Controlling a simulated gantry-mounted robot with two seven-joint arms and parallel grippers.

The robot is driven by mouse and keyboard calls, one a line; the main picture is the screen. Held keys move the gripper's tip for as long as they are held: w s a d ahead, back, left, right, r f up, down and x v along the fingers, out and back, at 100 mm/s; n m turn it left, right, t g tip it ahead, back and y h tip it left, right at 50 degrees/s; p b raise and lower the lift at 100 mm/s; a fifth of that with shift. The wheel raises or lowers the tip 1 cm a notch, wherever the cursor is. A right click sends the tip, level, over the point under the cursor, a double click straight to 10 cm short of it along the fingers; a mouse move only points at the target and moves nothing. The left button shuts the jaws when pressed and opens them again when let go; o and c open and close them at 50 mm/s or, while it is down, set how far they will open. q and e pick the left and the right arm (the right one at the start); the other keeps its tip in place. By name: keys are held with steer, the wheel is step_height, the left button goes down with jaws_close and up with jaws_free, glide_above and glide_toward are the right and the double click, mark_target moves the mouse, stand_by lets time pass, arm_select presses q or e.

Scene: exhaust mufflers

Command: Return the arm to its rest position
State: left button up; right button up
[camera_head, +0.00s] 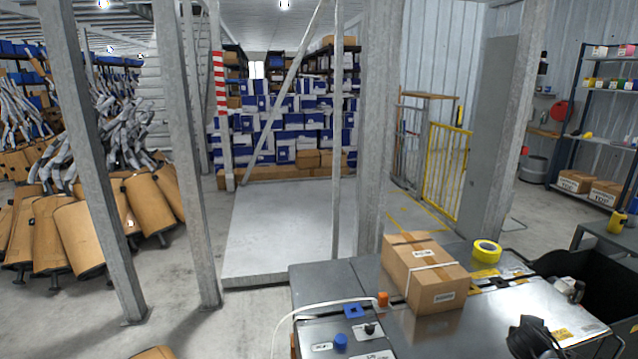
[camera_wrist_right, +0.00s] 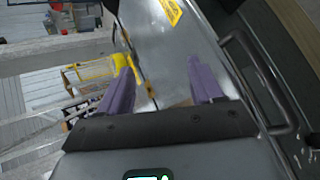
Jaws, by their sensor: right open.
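My right gripper (camera_wrist_right: 159,67) shows in the right wrist view. Its two purple fingers are spread apart with nothing between them. A shiny metal worktop (camera_wrist_right: 190,45) lies beyond the fingers. I cannot tell how far the fingertips are from it. In the head view a dark shape (camera_head: 530,338) stands at the bottom right on the bench; I cannot tell whether it is part of my arm. My left gripper is in neither view.
A taped cardboard box (camera_head: 424,275) and a yellow tape roll (camera_head: 487,252) sit on the metal bench (camera_head: 400,335). A black bin (camera_head: 590,285) is at right. Grey posts (camera_head: 185,150) stand at left, before brown mufflers (camera_head: 85,235). A yellow gate (camera_head: 447,170) stands behind.

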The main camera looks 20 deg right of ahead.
steer(key=s+f+m+g, duration=0.2)
steer(key=s+m+g, duration=0.25)
steer(key=m, duration=0.35)
steer(key=s+a+f+n+t+y, duration=0.1)
steer(key=s+a+f+y, duration=0.1)
steer(key=a+f, duration=0.45)
steer(key=s+a+f+t+y, duration=0.1)
steer(key=s+a+f, duration=0.15)
steer(key=a, duration=0.75)
steer(key=s+a+f+n+y, duration=0.1)
steer(key=s+a+f+y, duration=0.1)
steer(key=a+f, duration=0.45)
steer(key=s+a+r+y, duration=0.15)
steer(key=s+a, duration=0.25)
steer(key=a, duration=0.4)
steer(key=s+a+r+t+y, duration=0.1)
steer(key=s+a+y, duration=0.1)
steer(key=s+a, duration=0.45)
steer(key=s+a+r+y, duration=0.1)
steer(key=s+a+y, duration=0.15)
steer(key=a, duration=0.75)
step_height(320, 180, up, 52)
steer(key=s+p, duration=0.1)
steer(key=p, duration=5)
steer(key=shift+a+r, duration=0.25)
steer(key=shift+a, duration=0.15)
steer(key=shift+s, duration=0.1)
